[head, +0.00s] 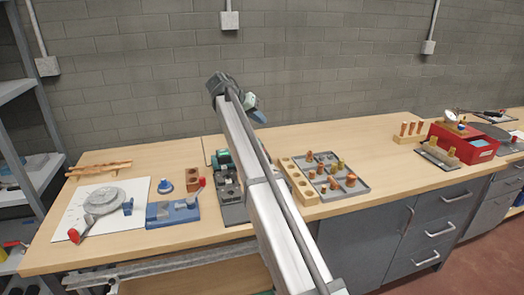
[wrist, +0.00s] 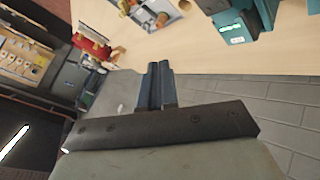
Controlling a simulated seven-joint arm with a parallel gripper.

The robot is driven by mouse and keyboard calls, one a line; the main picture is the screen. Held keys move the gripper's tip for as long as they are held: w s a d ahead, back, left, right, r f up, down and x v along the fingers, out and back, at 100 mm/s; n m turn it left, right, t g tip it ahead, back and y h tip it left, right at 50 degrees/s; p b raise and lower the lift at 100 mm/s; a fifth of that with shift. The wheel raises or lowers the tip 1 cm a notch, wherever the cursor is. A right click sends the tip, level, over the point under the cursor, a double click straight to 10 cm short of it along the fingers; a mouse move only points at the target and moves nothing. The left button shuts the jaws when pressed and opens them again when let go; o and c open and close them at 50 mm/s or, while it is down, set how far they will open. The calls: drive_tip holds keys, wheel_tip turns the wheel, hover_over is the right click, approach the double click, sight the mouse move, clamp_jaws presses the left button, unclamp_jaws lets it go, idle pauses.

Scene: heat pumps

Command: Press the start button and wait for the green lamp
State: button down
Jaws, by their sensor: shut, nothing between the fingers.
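My gripper (wrist: 160,68) is shut and empty, its two blue-grey fingers side by side in the wrist view. In the head view my gripper (head: 259,117) is raised above the back of the workbench, near the grey wall. In the head view, a teal thing (head: 221,157) shows partly behind my arm. I cannot make out a start button, or tell whether the green patch is a lamp.
A grey tray (head: 328,184) of small parts and a wooden block with holes (head: 299,181) stand right of my arm. A blue fixture (head: 172,212) and a white board (head: 74,228) are at left. A red box (head: 478,153) is at right.

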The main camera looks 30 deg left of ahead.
drive_tip(key=shift+f, duration=0.1)
idle(0.3)
drive_tip(key=shift+f, duration=4.3)
drive_tip(key=shift+f, duration=0.1)
drive_tip(key=shift+f, duration=0.3)
drive_tip(key=shift+f, duration=0.45)
drive_tip(key=shift+r, duration=0.85)
drive_tip(key=shift+r, duration=2.5)
